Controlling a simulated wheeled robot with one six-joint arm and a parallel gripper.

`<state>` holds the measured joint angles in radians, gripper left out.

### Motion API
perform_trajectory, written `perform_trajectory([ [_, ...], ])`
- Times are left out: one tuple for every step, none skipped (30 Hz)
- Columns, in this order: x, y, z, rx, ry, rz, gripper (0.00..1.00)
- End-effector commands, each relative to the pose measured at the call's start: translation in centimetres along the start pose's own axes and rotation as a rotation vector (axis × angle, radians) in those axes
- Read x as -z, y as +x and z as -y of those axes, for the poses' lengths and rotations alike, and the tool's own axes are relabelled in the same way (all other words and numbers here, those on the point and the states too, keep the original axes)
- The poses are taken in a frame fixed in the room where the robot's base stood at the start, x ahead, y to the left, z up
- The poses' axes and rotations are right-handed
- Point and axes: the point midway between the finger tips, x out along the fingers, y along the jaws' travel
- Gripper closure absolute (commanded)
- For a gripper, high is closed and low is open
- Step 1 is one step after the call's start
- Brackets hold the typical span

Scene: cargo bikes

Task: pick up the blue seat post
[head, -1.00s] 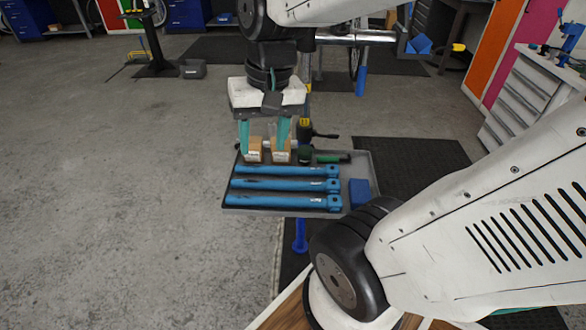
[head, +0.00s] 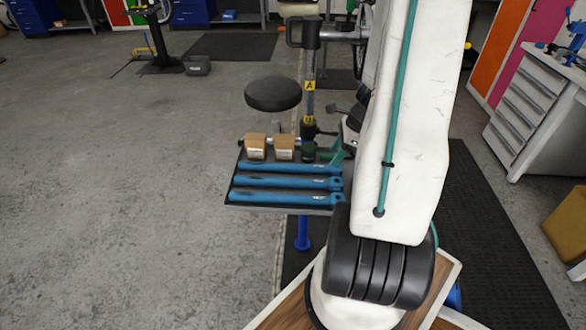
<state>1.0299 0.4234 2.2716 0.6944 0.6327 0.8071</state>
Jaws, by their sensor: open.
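Three blue seat posts lie side by side on a grey tray (head: 275,210): a rear one (head: 285,167), a middle one (head: 280,182) and a front one (head: 280,198). They look alike, each with a clamp head at its right end. My gripper (head: 340,153) is at the tray's right side, by the posts' clamp heads. Its teal fingers are partly visible and hold no post. My arm hides the rest of the gripper and the tray's right part.
Two small cardboard boxes, a left one (head: 256,147) and a right one (head: 285,148), stand at the tray's rear. A round black seat (head: 273,94) and an upright post with a yellow "A" label (head: 310,86) rise behind. Open floor lies left; a drawer cabinet (head: 535,115) stands right.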

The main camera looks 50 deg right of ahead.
Motion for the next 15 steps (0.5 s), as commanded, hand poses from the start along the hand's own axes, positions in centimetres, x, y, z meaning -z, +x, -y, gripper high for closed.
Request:
perform_trajectory([
  [-0.1, 0.7, -0.1, -0.003, 0.000, 0.000, 0.51],
  [-0.1, 1.0, -0.1, -0.003, 0.000, 0.000, 0.51],
  [0.0, 1.5, -0.1, -0.004, -0.002, 0.000, 0.51],
  [0.0, 1.8, -0.1, -0.004, -0.002, 0.000, 0.51],
  [0.0, 2.1, 0.0, -0.004, -0.002, 0.000, 0.51],
  [0.1, 2.7, 0.0, -0.004, -0.002, -0.001, 0.51],
  [0.1, 3.1, 0.1, -0.005, -0.003, -0.001, 0.51],
  [0.1, 3.6, 0.1, -0.005, -0.003, 0.000, 0.51],
  [0.2, 4.3, 0.2, -0.006, -0.003, -0.001, 0.51],
  [0.2, 4.7, 0.2, -0.005, -0.004, -0.001, 0.51],
  [0.2, 5.2, 0.2, -0.006, -0.004, 0.000, 0.51],
  [0.2, 5.7, 0.2, -0.005, -0.004, 0.000, 0.51],
  [0.2, 5.9, 0.2, -0.004, -0.005, 0.000, 0.51],
  [0.2, 6.2, 0.2, -0.004, -0.005, -0.001, 0.51],
  [0.2, 6.4, 0.2, -0.003, -0.005, -0.001, 0.51],
])
